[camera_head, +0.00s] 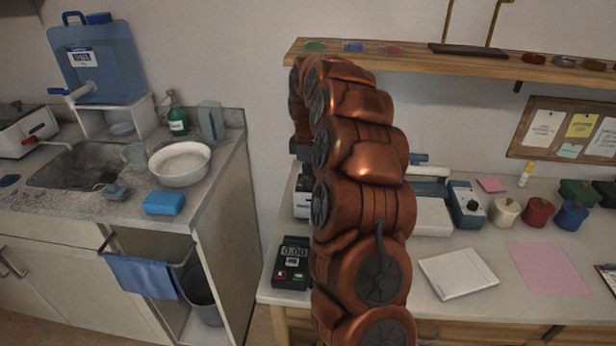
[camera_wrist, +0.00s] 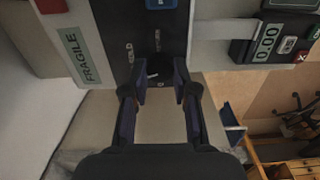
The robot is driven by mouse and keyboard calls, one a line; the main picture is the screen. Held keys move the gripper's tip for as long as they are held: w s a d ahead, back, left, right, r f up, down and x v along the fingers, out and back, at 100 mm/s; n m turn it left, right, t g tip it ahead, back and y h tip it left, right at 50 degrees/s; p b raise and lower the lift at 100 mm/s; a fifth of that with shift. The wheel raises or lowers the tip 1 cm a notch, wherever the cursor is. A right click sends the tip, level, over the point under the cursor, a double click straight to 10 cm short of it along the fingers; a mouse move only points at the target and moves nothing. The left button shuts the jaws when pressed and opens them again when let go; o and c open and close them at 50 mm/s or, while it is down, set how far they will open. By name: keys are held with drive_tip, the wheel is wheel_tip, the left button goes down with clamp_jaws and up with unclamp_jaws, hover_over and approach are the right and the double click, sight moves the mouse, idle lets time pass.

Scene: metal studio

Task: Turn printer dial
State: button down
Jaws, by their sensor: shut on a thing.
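In the head view my copper-coloured arm hides my gripper, the dial and most of the printer; a part of what looks like the printer (camera_head: 303,195) shows left of the arm.
A wooden shelf (camera_head: 450,62) hangs above. A sink counter is at left.

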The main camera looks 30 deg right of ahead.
drive_tip(key=shift+n, duration=1.1)
drive_tip(key=c, duration=0.9)
unclamp_jaws()
wheel_tip(320, 180, up, 12)
